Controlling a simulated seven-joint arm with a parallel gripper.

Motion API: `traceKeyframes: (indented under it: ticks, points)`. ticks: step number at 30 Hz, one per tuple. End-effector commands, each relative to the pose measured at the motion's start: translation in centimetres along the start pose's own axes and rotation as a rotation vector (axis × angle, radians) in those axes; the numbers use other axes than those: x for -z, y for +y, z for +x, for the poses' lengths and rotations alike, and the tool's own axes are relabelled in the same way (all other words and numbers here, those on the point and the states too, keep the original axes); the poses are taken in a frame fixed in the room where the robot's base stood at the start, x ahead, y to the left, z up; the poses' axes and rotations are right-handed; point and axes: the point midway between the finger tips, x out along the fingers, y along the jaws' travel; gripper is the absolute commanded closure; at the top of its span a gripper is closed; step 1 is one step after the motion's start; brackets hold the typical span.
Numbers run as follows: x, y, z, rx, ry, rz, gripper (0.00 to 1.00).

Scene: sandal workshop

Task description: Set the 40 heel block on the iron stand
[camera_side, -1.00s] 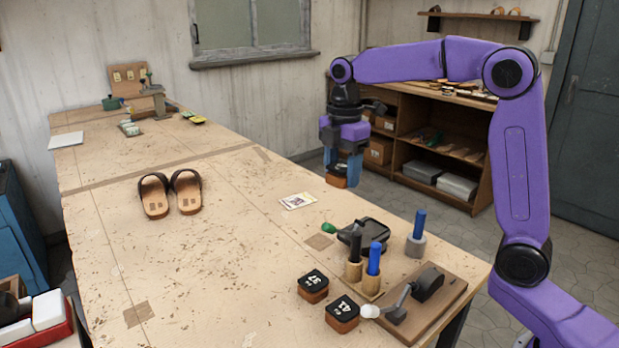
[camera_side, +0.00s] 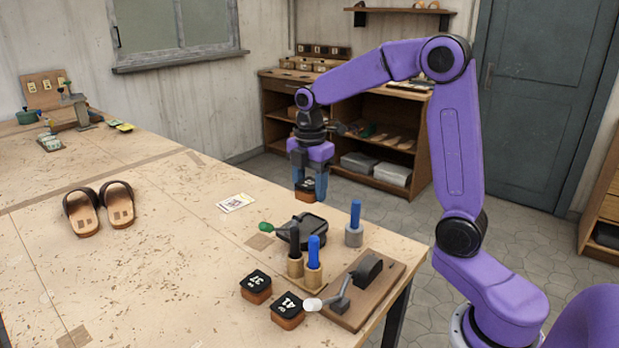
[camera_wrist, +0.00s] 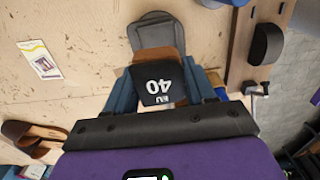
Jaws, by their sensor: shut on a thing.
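My gripper (camera_side: 308,184) is shut on the 40 heel block (camera_wrist: 158,82), which has a black top marked 40 and a brown body. The block also shows between the blue fingers in the side view (camera_side: 306,193), held in the air. The dark iron stand (camera_side: 318,230) is on the table near its right edge, just below the block in the side picture. In the wrist view the grey stand (camera_wrist: 157,28) shows beyond the block, partly hidden by it. The block is above the stand and apart from it.
Blocks 37 (camera_side: 256,288) and 41 (camera_side: 288,312) sit in front, beside a wooden board with a lever (camera_side: 366,290). Blue-handled tools (camera_side: 355,222) stand upright near the iron stand. A card (camera_side: 236,203) and sandals (camera_side: 100,208) lie left, with bare table between.

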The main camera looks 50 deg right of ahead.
Motion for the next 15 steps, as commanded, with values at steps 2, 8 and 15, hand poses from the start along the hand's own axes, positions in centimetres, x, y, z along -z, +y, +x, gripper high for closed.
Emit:
traceKeyframes:
  ticks: [2, 8, 15]
  points:
    - [0.0, -0.1, 0.7, 0.004, 0.000, 0.000, 0.76]
    - [0.0, -0.1, 2.5, 0.004, 0.000, 0.000, 0.76]
    - [0.0, -0.1, 4.5, 0.003, 0.000, 0.000, 0.76]
